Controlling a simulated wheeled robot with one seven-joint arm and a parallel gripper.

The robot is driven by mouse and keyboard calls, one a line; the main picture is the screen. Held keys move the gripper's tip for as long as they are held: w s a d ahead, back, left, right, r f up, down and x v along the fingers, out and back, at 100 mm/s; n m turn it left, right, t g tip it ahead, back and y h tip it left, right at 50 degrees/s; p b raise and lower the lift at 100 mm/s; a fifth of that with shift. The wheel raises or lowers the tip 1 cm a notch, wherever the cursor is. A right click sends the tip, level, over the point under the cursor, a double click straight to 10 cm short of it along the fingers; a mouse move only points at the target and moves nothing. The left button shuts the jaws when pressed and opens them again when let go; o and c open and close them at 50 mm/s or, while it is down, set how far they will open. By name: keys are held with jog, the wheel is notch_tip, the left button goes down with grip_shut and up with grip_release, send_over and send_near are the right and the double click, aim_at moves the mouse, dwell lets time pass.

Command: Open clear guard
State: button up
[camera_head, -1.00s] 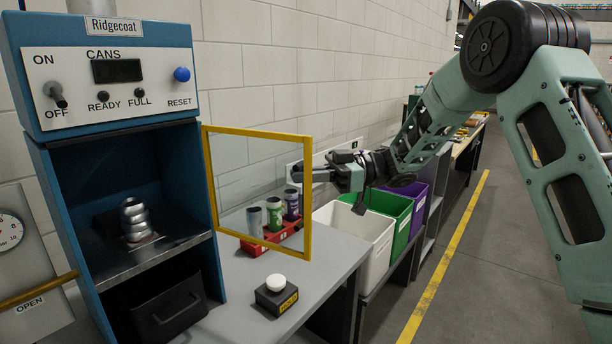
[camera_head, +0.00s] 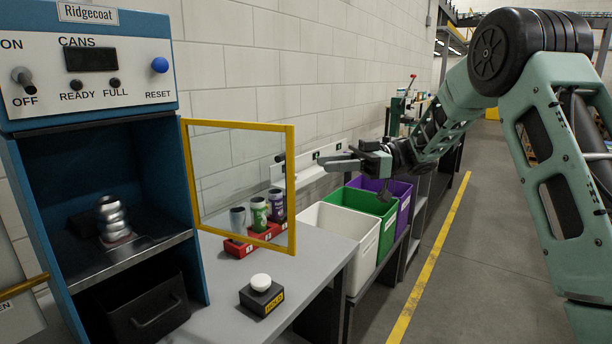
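The clear guard (camera_head: 238,124) is a see-through panel in a yellow frame. It is hinged at the right side of the blue Ridgecoat machine (camera_head: 176,150) and stands swung out to the right, leaving the machine's chamber uncovered. Inside the chamber a silvery stacked metal piece (camera_head: 112,217) stands on the shelf. My gripper (camera_head: 335,162) is to the right of the guard's frame, apart from it in the picture, pointing left. Its fingers are small and seen from the side, so their opening is unclear. I see nothing held in it.
A red rack (camera_head: 240,249) with several cans stands behind the guard on the grey table (camera_head: 225,290). A black HOLD button box (camera_head: 261,297) sits in front. White (camera_head: 368,228), green (camera_head: 362,202) and purple (camera_head: 401,189) bins stand below my arm. Floor at right is clear.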

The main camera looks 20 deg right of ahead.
jog(key=d+b, duration=0.1)
jog(key=d, duration=0.6)
jog(key=shift+s+d+b, duration=0.3)
jog(key=shift+d+b, duration=0.05)
jog(key=w+a+f+m+t+h, duration=0.2)
jog(key=w+m+t+h, duration=0.6)
jog(key=m+t+h, duration=0.4)
jog(key=s+f+m+g+h, duration=0.2)
jog(key=s+f+g, duration=0.3)
jog(key=s, duration=0.4)
jog(key=s+a+f+m+g+h, duration=0.1)
jog(key=s+f+g+h, duration=0.1)
jog(key=s+f, duration=0.6)
jog(key=s+f+m+g+h, duration=0.2)
jog(key=s+f+g, duration=0.2)
jog(key=s, duration=0.7)
jog(key=s+a+n+g, duration=0.1)
jog(key=s+a+n, duration=0.3)
jog(key=a, duration=0.5)
jog(key=s+a+r+n+g, duration=0.1)
jog(key=s+a+n, duration=0.2)
jog(key=s+a, duration=0.6)
jog(key=shift+s+a+r+n+g+y, duration=0.15)
jog(key=shift+a+r+n+g+y, duration=0.15)
jog(key=shift+a+n, duration=0.15)
